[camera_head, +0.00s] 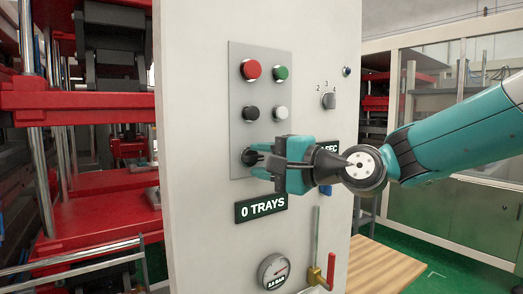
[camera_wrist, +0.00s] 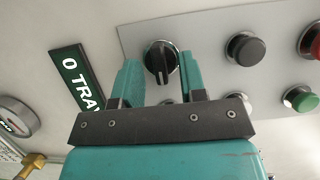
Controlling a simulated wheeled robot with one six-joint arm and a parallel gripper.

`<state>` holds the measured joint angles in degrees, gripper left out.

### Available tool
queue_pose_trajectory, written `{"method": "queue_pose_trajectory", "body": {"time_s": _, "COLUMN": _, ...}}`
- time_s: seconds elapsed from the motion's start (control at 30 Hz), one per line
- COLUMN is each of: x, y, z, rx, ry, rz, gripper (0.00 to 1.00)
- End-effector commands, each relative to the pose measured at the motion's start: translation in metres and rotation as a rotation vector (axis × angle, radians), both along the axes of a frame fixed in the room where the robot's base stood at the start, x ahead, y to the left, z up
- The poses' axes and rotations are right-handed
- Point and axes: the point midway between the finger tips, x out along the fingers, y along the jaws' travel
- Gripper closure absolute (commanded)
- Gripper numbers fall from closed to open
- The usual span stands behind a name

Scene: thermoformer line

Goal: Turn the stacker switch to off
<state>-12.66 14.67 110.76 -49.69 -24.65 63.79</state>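A black rotary switch (camera_wrist: 160,58) with a ridged handle sits on the grey panel, at the top centre of the wrist view. In the head view the switch (camera_head: 249,157) is at the panel's lower left, partly hidden by my gripper. Its handle looks roughly upright in the wrist view; no position labels are legible. My gripper (camera_head: 260,161) is at the switch. In the wrist view its teal fingers (camera_wrist: 159,74) are apart, one on each side of the switch, with visible gaps. I cannot tell how deep they reach around the handle.
The panel (camera_head: 238,100) also carries red (camera_head: 251,70), green (camera_head: 281,73), black (camera_head: 251,113) and white (camera_head: 281,113) buttons. A "0 TRAYS" display (camera_head: 262,208) is below. A numbered selector (camera_head: 328,101), gauge (camera_head: 273,271) and red-handled valve (camera_head: 329,270) are nearby.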

Motion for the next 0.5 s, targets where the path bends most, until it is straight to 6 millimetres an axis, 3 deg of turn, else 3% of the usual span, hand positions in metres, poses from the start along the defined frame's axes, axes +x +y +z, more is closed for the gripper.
{"method": "queue_pose_trajectory", "body": {"time_s": 0.33, "x": 0.0019, "y": 0.0032, "z": 0.0000, "rx": 0.000, "ry": -0.001, "rz": 0.000, "gripper": 0.64}}
{"method": "queue_pose_trajectory", "body": {"time_s": 0.5, "x": 0.0018, "y": 0.0030, "z": 0.0000, "rx": 0.000, "ry": -0.001, "rz": 0.000, "gripper": 1.00}}
